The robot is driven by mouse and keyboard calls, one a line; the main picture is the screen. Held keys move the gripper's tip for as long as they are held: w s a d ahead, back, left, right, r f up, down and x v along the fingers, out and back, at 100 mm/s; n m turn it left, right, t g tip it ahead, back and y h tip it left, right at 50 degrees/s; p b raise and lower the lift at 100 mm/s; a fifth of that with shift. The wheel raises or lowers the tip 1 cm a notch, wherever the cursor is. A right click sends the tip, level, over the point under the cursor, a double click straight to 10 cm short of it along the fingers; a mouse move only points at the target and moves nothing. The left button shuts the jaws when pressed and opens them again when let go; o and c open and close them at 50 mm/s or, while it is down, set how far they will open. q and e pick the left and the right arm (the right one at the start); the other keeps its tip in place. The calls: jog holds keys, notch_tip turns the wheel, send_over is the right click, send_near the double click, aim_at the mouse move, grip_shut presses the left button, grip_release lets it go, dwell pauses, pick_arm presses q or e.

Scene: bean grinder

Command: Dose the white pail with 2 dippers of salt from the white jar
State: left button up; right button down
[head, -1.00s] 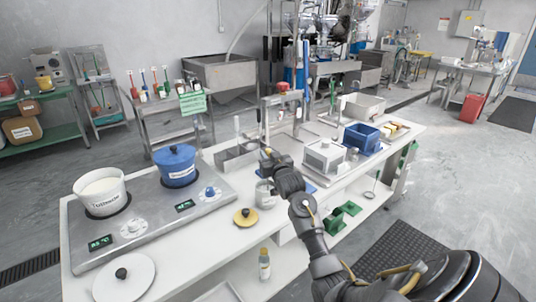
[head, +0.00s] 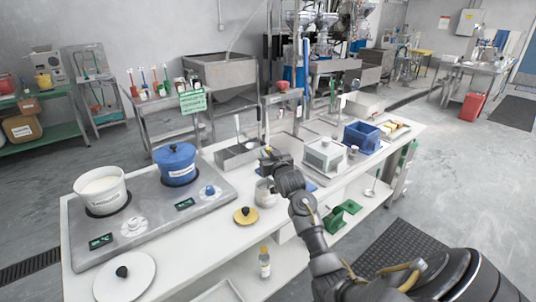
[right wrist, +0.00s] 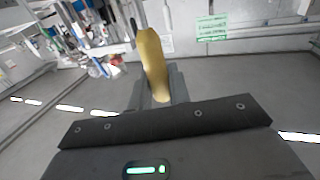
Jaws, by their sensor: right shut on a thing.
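The white pail (head: 102,190) stands open on the grey two-plate unit at the left, filled with white content almost to its rim. A small pale jar (head: 265,193) stands on the white table just below my right gripper (head: 267,155). That gripper is shut on a yellow handle (right wrist: 153,62), which shows upright between the fingers in the right wrist view; I take it to be the dipper's. The dipper's lower end is hidden, so I cannot tell whether it is inside the jar or holds salt. My left gripper is out of view.
A blue lidded pot (head: 176,165) stands beside the white pail. A yellow lid with a dark knob (head: 245,215) and a white round lid (head: 124,278) lie in front. A metal bin (head: 238,154) is behind the jar; a white box (head: 324,155) and blue bin (head: 362,138) are to the right.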

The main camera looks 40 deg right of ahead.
jog(key=shift+r+p, duration=5.2)
jog(key=shift+r, duration=0.6)
jog(key=shift+f, duration=0.1)
